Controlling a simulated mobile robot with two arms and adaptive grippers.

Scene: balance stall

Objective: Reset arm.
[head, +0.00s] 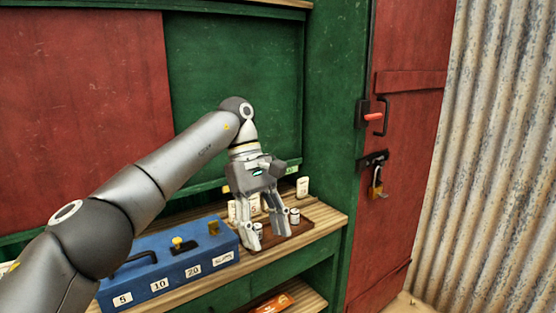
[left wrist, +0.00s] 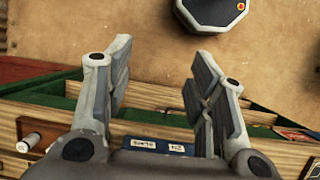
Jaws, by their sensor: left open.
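My left arm reaches in from the left in the head view. Its gripper (head: 268,236) hangs over a brown tray (head: 298,237) on the wooden counter (head: 328,219), with its fingers spread and nothing seen between them. Small pale labelled pieces stand around the fingers, among them one white piece (head: 302,187) at the back right and one small cylinder (head: 294,216) by the right finger. In the left wrist view the gripper (left wrist: 160,85) is also open and empty. My right gripper is in neither view.
A blue box (head: 165,262) with number labels sits on the counter left of the gripper. Green panels and a red panel stand behind. A red door (head: 400,130) with a padlock (head: 376,187) is at right. An orange item (head: 272,304) lies on the lower shelf.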

